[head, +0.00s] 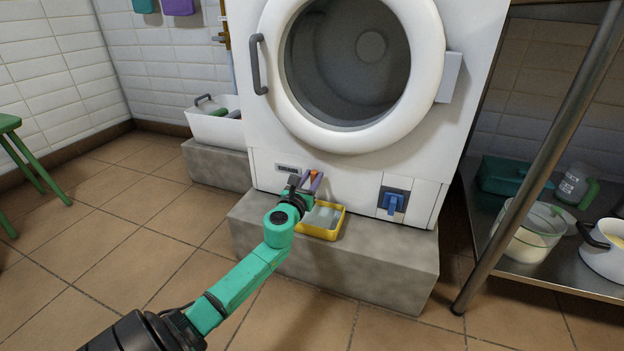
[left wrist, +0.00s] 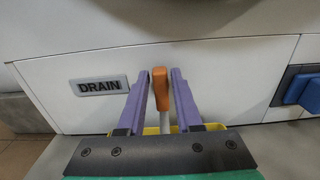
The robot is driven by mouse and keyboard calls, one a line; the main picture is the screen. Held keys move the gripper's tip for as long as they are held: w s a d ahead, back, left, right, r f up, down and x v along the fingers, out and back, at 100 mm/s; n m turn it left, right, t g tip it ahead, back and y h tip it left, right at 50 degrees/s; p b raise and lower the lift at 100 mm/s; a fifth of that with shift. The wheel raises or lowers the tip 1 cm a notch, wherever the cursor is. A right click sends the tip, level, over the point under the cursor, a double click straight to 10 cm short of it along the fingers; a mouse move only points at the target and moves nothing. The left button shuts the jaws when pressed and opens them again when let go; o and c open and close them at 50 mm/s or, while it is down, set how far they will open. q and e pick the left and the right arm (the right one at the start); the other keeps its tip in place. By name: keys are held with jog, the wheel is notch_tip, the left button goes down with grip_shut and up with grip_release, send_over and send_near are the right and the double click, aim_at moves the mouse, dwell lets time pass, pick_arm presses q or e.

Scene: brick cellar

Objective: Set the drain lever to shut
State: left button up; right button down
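The drain lever has an orange grip, seen in the left wrist view (left wrist: 160,88), on a pale stem pointing down toward the camera's lower edge. A grey DRAIN label (left wrist: 98,86) is left of it on the white panel. In the head view the lever's orange grip (head: 313,175) shows small at the washer's lower front. My left gripper (head: 313,180) is at the lever. Its purple fingers (left wrist: 160,76) stand on either side of the orange grip, apart, with narrow gaps visible. The lever's pivot is hidden behind my gripper. My right gripper is not in view.
A yellow-rimmed tray (head: 333,234) sits on the concrete plinth (head: 390,262) just below my gripper. A blue handle (head: 393,202) is to the right on the washer (head: 240,60). A metal shelf (head: 530,262) with pots stands at right, a green stool (head: 30,155) at left.

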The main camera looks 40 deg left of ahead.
pick_arm(q)
grip_shut()
jog(key=shift+n, duration=0.5)
jog(key=n, duration=0.3)
jog(key=shift+s+a+f+n, duration=0.1)
jog(key=shift+a+f+n, duration=0.05)
jog(key=shift+a+n, duration=0.2)
jog(key=n, duration=0.4)
jog(key=f+n+p, duration=0.1)
jog(key=n, duration=0.3)
jog(key=a+n, duration=0.1)
jog(key=n, duration=0.4)
jog(key=shift+s+f+p, duration=0.2)
jog(key=shift+f+p, duration=0.1)
jog(key=shift+f, duration=0.05)
jog(key=shift+n, duration=0.25)
